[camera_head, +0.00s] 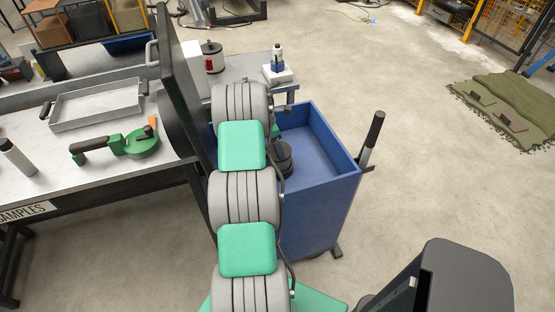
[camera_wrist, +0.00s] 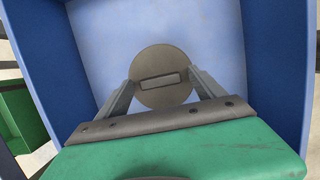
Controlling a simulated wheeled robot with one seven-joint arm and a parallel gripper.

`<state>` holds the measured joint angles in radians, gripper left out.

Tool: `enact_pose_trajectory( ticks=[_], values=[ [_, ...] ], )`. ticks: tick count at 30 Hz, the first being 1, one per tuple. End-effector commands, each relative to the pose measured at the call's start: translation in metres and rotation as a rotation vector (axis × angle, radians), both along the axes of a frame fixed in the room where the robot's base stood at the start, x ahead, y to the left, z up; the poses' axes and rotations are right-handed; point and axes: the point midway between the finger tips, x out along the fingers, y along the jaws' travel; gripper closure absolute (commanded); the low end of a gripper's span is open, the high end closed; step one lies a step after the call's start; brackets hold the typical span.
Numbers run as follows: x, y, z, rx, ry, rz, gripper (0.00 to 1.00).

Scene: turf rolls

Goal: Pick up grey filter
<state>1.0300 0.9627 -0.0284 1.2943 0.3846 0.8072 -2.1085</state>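The grey filter (camera_wrist: 160,98) is a round grey-brown disc with a raised rectangular grip (camera_wrist: 161,78) across its top. It lies inside the blue bin (camera_wrist: 282,50), seen from above in the wrist view. In the head view, a dark grey cylinder in the bin (camera_head: 318,218), partly behind my arm, looks like the same filter (camera_head: 284,163). My gripper (camera_wrist: 161,77) is open, with one finger at each side of the disc. I cannot tell from this view how far the fingertips are above it or whether they touch it. The head view mostly hides my gripper behind the arm.
The bin's tall walls surround the filter. A workbench with a metal tray (camera_head: 98,103), a green tool (camera_head: 142,143) and a bottle (camera_head: 17,157) stands at left. A handle (camera_head: 372,137) rises at the bin's right.

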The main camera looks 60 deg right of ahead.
Motion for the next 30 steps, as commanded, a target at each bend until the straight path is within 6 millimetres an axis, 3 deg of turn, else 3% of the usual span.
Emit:
enact_pose_trajectory(
  ticks=[27, 30],
  values=[
    [-0.0001, 0.0003, 0.0001, 0.001, 0.001, 0.000, 0.98],
    [-0.0001, 0.0003, 0.0002, 0.001, 0.001, 0.000, 1.00]
  ],
)
